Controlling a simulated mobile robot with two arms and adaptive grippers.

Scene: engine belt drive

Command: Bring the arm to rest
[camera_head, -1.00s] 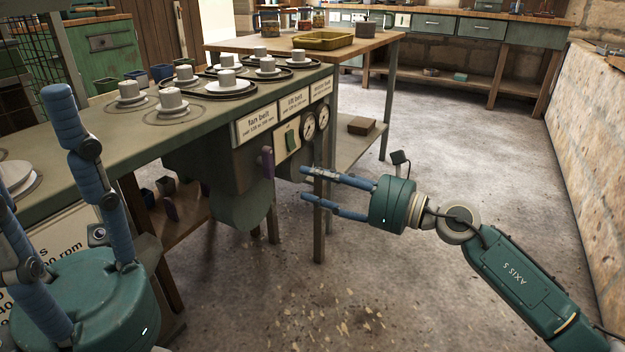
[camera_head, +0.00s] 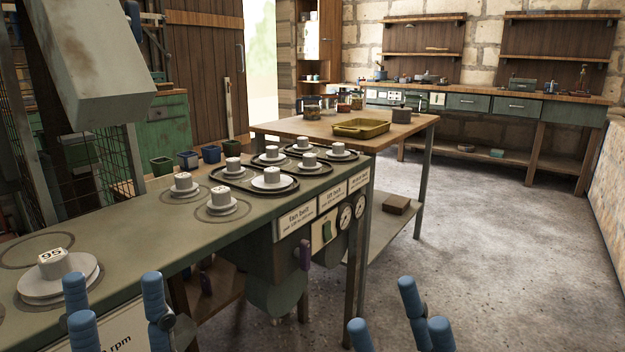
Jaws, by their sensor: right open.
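My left gripper (camera_head: 115,308) shows only its blue finger ends at the bottom left, in front of the bench. Its fingers stand apart with nothing visible between them. My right gripper (camera_head: 390,320) shows only its blue finger ends at the bottom centre, over the floor. Its fingers are spread apart and empty. The palms and wrists of both are below the picture's edge. The green bench (camera_head: 140,241) carries several grey pulleys on discs, one marked 95 (camera_head: 54,264) at the near left.
Dark oval trays (camera_head: 262,192) hold pulleys at the bench's far end. Labels, gauges and a purple-handled lever (camera_head: 305,254) are on its front. A wooden table (camera_head: 300,127) with a yellow tray (camera_head: 361,129) stands behind. The floor (camera_head: 480,250) at right is clear.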

